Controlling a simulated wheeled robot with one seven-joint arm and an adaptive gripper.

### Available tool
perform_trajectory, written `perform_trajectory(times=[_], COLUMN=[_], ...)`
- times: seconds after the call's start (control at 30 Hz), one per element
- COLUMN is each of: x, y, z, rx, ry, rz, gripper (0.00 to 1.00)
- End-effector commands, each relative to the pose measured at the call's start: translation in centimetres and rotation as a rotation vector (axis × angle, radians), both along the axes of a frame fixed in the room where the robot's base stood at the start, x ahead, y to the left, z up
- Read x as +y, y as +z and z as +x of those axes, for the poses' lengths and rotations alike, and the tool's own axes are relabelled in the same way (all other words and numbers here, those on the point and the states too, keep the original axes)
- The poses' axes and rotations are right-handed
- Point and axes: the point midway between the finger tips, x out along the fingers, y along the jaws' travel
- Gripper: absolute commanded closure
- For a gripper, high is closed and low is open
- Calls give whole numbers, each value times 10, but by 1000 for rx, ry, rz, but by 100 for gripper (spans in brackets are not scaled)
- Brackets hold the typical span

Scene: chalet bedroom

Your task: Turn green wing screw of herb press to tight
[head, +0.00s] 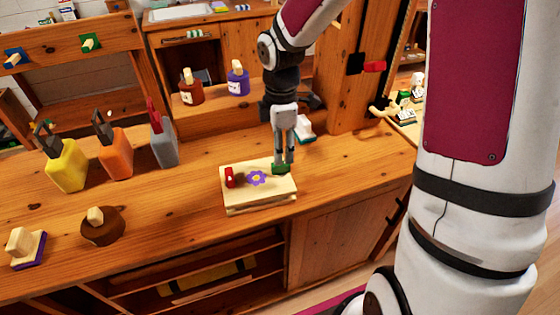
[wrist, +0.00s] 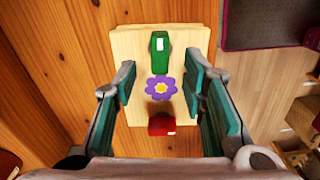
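The herb press (head: 262,197) is a pale wooden block on the workbench, with a purple flower on top. Its green wing screw (head: 281,169) is at the right end in the head view and at the top in the wrist view (wrist: 160,50). There its wing lies up-and-down in the picture, with a white mark. A red wing screw (head: 230,177) is at the other end; its wing lies crosswise in the wrist view (wrist: 161,125). My gripper (head: 284,160) points down by the green screw. In the wrist view its fingers (wrist: 160,85) are apart with nothing gripped.
Yellow (head: 66,165), orange (head: 116,154) and grey (head: 163,140) bottles stand at the left back. A round brown wooden thing (head: 102,227) and a purple-edged block (head: 24,249) are front left. Bottles stand on a shelf (head: 210,112) behind. The bench around the press is mostly clear.

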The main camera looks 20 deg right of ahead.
Motion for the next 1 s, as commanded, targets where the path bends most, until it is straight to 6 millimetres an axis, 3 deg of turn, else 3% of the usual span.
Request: perform_trajectory(times=[0.1, 0.3, 0.7, 0.9, 1.0], x=[0, 0, 0, 0, 0], y=[-23, -45, -51, -51, -51], z=[0, 0, 0, 0, 0], rx=[3, 1, -1, -1, -1], ry=[1, 1, 0, 0, 0], rz=[0, 0, 0, 0, 0], gripper=[62, 62, 62, 100, 100])
